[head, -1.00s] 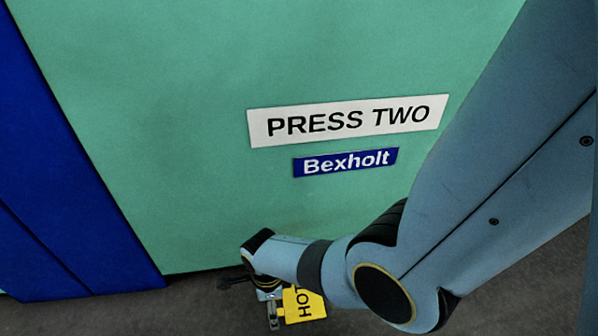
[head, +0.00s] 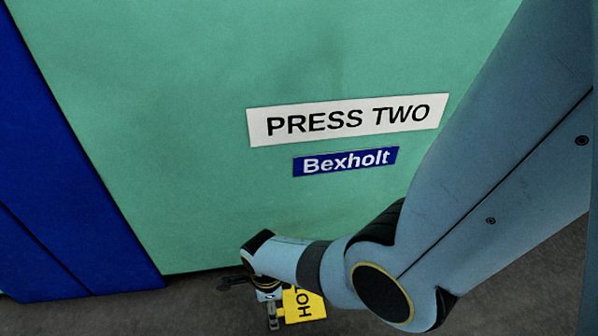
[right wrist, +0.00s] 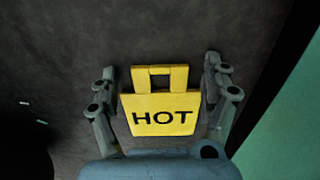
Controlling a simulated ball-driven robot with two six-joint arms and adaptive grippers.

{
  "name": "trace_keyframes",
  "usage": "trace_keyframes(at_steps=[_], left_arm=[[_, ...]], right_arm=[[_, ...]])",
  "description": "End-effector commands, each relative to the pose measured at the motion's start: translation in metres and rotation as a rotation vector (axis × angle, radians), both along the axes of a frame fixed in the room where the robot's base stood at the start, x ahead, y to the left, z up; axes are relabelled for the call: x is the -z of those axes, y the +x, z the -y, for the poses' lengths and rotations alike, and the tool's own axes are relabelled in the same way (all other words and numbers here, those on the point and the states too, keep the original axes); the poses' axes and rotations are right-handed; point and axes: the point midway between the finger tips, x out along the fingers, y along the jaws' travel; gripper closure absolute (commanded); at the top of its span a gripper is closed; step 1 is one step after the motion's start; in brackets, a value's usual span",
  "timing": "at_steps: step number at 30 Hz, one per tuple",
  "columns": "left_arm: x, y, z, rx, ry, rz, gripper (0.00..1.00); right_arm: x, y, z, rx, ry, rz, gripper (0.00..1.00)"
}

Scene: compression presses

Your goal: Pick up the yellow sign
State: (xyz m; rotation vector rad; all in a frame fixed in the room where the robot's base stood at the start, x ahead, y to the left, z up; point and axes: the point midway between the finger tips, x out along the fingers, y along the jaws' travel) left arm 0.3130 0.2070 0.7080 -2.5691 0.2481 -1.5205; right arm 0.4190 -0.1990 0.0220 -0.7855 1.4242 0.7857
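The yellow sign (head: 304,306) with black "HOT" lettering shows low in the head view, partly hidden by my right arm. In the right wrist view the sign (right wrist: 161,117) is upright in the picture, with its looped handle at the top. My right gripper (right wrist: 160,72) is open, with one finger on each side of the sign. I cannot tell how far the sign lies beyond the fingers. In the head view my right gripper (head: 271,314) is just left of the sign. My left gripper is not in view.
The green press (head: 200,190) labelled "PRESS TWO" and "Bexholt" fills the head view behind my arm. A blue panel (head: 70,170) stands at left. Dark grey floor (right wrist: 60,40) lies around the sign, with the green surface (right wrist: 285,140) at right.

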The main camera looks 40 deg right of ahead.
Motion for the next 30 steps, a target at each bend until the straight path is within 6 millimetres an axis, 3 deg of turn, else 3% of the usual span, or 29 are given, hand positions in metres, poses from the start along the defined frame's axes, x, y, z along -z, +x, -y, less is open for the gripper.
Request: trace_keyframes(at_steps=[2, 15, 30], left_arm=[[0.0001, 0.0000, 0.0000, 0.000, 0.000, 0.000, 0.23], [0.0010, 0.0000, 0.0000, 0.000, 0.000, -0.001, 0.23], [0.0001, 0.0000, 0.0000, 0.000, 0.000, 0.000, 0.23]], right_arm=[[0.0001, -0.0001, 0.0002, 0.000, 0.000, 0.000, 0.34], [0.0012, -0.0006, 0.0007, 0.000, -0.001, 0.001, 0.91], [0.0003, -0.0005, 0.0021, -0.001, -0.003, 0.003, 0.95]])
